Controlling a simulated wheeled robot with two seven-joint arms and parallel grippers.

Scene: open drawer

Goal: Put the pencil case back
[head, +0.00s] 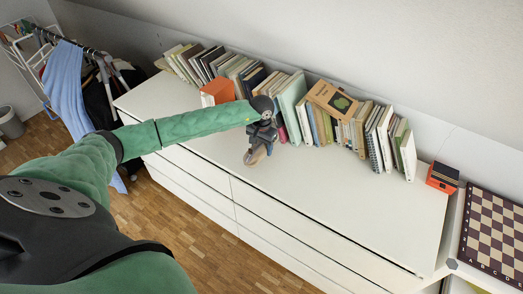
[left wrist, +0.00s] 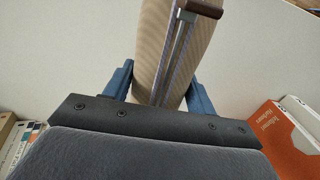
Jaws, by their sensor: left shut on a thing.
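The pencil case is tan with a zipper and a brown end tab. In the left wrist view the pencil case (left wrist: 152,50) lies lengthwise between the two blue fingers of my left gripper (left wrist: 160,85), which is shut on it. In the head view my left gripper (head: 260,146) is over the white dresser top, in front of the row of books. The pencil case (head: 255,155) shows there as a small brown shape at the fingertips. I cannot tell whether it touches the dresser top. My right gripper is not in view.
A row of books (head: 292,105) stands along the back of the white dresser (head: 330,205). An orange box (head: 217,92) stands at the left and an orange-black box (head: 442,177) at the right. A chessboard (head: 495,235) lies far right. The dresser's front right top is clear.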

